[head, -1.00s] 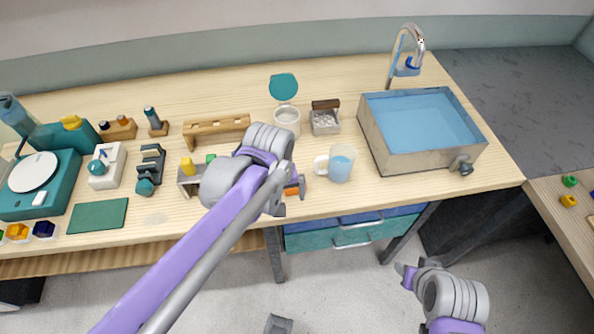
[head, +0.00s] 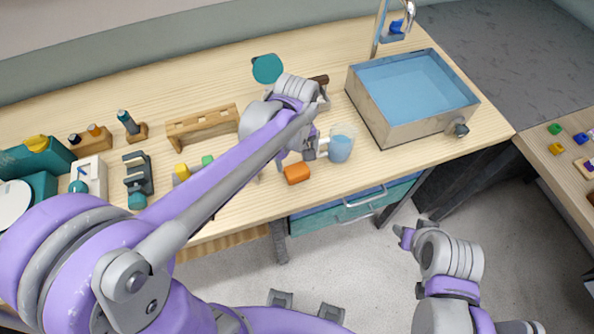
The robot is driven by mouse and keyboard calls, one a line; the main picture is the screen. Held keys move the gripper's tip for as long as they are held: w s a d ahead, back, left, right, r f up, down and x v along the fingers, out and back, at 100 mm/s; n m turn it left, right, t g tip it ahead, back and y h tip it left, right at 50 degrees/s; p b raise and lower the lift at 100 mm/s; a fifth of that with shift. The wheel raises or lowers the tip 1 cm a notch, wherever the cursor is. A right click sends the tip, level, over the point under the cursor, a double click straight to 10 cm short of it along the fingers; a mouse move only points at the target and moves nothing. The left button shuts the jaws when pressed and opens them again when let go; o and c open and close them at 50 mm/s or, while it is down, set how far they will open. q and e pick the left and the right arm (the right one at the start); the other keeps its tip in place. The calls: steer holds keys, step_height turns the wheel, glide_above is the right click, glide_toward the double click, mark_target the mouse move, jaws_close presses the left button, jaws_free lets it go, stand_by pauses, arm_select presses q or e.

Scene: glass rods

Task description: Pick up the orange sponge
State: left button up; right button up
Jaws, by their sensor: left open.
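The orange sponge (head: 297,173) lies on the wooden counter near its front edge, in front of the blue-filled beaker. My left gripper (head: 296,153) is open and empty, just behind and above the sponge in the picture. Its fingers point down toward the counter, and I cannot tell whether they touch the sponge. My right gripper (head: 414,233) is in front of the counter over the floor, away from the sponge. Whether its jaws are open is unclear.
The beaker (head: 341,143) stands close to the right of my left gripper. The sink basin (head: 400,132) is farther right. A wooden rack (head: 203,127) stands behind my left arm. The counter's front strip right of the sponge is mostly clear.

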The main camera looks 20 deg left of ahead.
mark_target(297, 169)
arm_select(q)
steer(key=f, duration=0.6)
steer(key=shift+w+f, duration=0.25)
steer(key=shift+f, duration=0.15)
steer(key=c, duration=1.2)
steer(key=shift+o, duration=0.2)
steer(key=shift+r, duration=0.15)
step_height(297, 169, up, 10)
steer(key=shift+f+p, duration=0.1)
steer(key=shift+p, duration=0.2)
